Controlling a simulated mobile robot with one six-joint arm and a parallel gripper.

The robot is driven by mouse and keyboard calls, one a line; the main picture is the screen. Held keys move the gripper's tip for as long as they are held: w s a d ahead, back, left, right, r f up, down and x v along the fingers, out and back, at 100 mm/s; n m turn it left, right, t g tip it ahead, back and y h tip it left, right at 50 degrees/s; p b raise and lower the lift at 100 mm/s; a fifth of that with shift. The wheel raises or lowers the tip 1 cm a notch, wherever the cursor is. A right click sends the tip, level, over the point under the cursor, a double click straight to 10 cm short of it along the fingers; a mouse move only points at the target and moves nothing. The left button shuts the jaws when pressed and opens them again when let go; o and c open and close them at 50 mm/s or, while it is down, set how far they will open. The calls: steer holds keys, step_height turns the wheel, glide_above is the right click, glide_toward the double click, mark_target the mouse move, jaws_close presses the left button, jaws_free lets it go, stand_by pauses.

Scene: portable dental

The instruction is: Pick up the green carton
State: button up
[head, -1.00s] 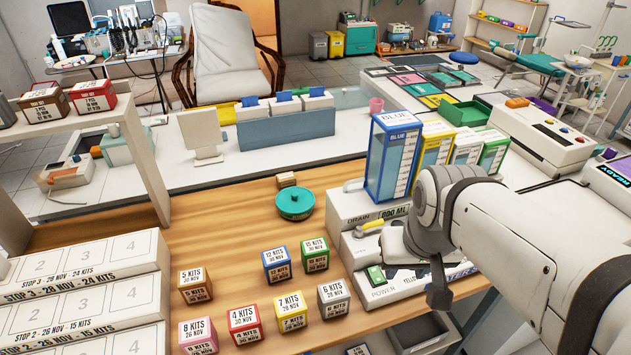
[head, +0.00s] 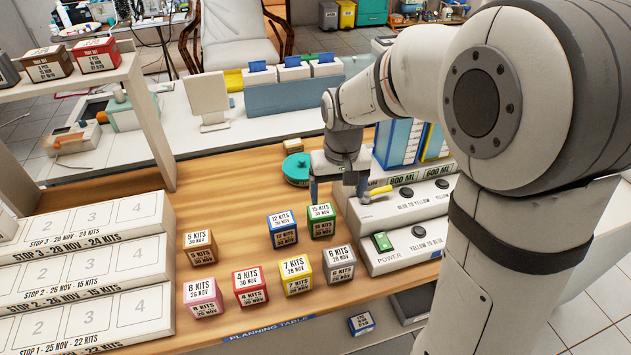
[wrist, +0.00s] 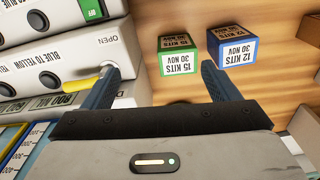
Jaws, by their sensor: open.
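The green carton (head: 321,221), labelled 15 KITS 30 NOV, stands on the wooden table beside the blue 12 KITS carton (head: 283,229). In the wrist view the green carton (wrist: 178,56) lies ahead of my gripper, in line with the gap between the fingers. The blue carton (wrist: 232,45) is close to the right finger's line. My gripper (head: 340,197) points down above the table, just behind the green carton. In the wrist view my gripper (wrist: 163,80) has its fingers wide apart with nothing between them.
The white machine (head: 400,235) with a yellow lever (head: 376,193) stands close right of the gripper. A teal round container (head: 297,168) is behind. Brown (head: 201,247), pink (head: 203,297), red (head: 250,285), yellow (head: 297,276) and grey (head: 339,263) cartons stand left and in front.

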mark_target(321, 211)
steer(key=shift+g, duration=0.3)
steer(key=a+f, duration=0.1)
steer(key=w+a+f, duration=0.2)
steer(key=shift+w+a+f, duration=0.25)
steer(key=shift+a+f, duration=0.05)
steer(key=shift+f, duration=0.05)
steer(key=shift+a+f, duration=0.1)
steer(key=shift+f, duration=0.15)
steer(key=f, duration=0.7)
steer(key=shift+d+f, duration=0.2)
steer(key=shift+f, duration=0.1)
steer(key=shift+c, duration=0.3)
steer(key=c, duration=1)
